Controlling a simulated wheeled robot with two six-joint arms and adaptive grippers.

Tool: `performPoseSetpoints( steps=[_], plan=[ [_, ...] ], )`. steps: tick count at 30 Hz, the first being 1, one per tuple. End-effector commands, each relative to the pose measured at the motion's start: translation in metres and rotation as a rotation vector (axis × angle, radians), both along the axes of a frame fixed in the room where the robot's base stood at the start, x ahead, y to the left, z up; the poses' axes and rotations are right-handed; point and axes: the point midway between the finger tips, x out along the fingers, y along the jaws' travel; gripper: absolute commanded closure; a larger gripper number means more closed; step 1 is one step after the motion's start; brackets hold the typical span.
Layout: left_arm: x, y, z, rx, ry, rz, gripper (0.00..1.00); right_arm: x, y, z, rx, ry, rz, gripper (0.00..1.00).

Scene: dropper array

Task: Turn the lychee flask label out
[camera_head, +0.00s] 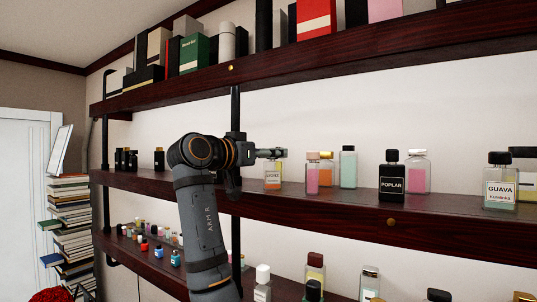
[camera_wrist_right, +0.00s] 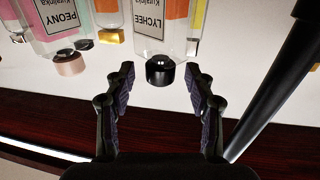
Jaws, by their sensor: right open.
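The lychee flask (camera_wrist_right: 163,25) shows upside down in the right wrist view, with clear glass, a white label reading LYCHEE and a black cap (camera_wrist_right: 160,72). In the head view the lychee flask (camera_head: 272,178) stands upright on the middle shelf, with a small label facing the camera; its cap is hidden by my gripper. My right gripper (camera_wrist_right: 159,80) is open, its two fingers on either side of the cap in the picture and apart from it. It also shows in the head view (camera_head: 284,153), level with the flask's top. My left gripper is not in view.
The peony flask (camera_wrist_right: 68,30) with a pinkish cap (camera_wrist_right: 70,63) stands beside it. Poplar (camera_head: 391,180) and guava (camera_head: 500,185) flasks stand farther right on the middle shelf (camera_head: 330,205). A black shelf post (camera_head: 235,110) rises close to my right gripper. Boxes fill the upper shelf.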

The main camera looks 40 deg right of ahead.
Motion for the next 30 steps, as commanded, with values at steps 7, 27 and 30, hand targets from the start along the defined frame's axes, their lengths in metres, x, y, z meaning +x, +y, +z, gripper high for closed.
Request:
performPoseSetpoints(
  steps=[7,27,30],
  plan=[
    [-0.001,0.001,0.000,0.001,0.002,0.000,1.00,-0.001,0.018,0.000,0.001,-0.001,0.004,0.45],
    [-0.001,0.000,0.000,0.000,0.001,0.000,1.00,-0.016,0.120,0.000,0.000,0.000,-0.001,0.45],
    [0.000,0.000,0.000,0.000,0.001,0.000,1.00,-0.016,0.119,0.000,0.000,0.000,-0.001,0.45]
  ],
)
